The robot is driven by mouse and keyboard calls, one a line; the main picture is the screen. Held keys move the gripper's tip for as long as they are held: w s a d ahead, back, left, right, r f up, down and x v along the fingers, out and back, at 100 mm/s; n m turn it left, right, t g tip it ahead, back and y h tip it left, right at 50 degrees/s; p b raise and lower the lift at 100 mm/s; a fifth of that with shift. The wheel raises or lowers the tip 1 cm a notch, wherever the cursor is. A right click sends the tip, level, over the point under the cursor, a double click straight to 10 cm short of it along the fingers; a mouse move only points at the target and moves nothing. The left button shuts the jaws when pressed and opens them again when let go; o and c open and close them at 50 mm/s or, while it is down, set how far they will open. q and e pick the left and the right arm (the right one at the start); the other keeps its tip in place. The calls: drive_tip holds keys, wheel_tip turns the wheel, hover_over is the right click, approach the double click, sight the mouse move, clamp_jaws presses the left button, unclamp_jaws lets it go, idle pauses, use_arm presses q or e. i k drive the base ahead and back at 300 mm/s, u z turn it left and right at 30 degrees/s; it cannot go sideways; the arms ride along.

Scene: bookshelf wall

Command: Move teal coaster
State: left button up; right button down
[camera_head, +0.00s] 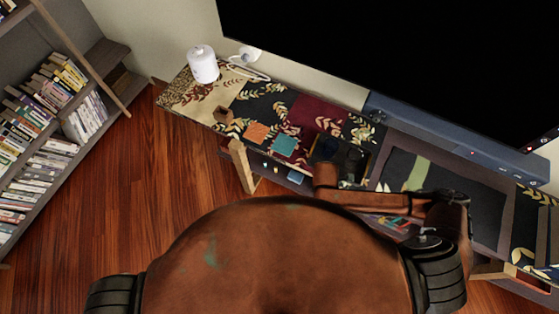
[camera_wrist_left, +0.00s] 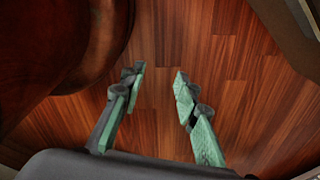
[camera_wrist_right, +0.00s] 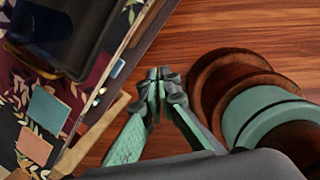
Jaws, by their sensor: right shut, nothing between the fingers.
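The teal coaster (camera_head: 284,145) is a flat square lying on the patterned cloth of the low console, near its front edge. It also shows at the left of the right wrist view (camera_wrist_right: 48,112). An orange-brown coaster (camera_head: 256,132) lies just left of it. My right gripper (camera_wrist_right: 160,78) is shut and empty. In its wrist view it is over floor beside the console edge, apart from the teal coaster. My left gripper (camera_wrist_left: 156,76) is open and empty, with only wooden floor between its fingers. I cannot make out either gripper's fingers in the head view.
A small brown object (camera_head: 223,115) and a white canister (camera_head: 203,64) stand farther left on the console. A dark tray (camera_head: 365,167) with dark items is right of the teal coaster. A large screen (camera_head: 400,60) rises behind. Bookshelves (camera_head: 50,120) are at left; open floor (camera_head: 150,180) lies between.

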sight(285, 145)
drive_tip(key=u, duration=0.8)
drive_tip(key=i, duration=0.5)
drive_tip(key=z, duration=0.2)
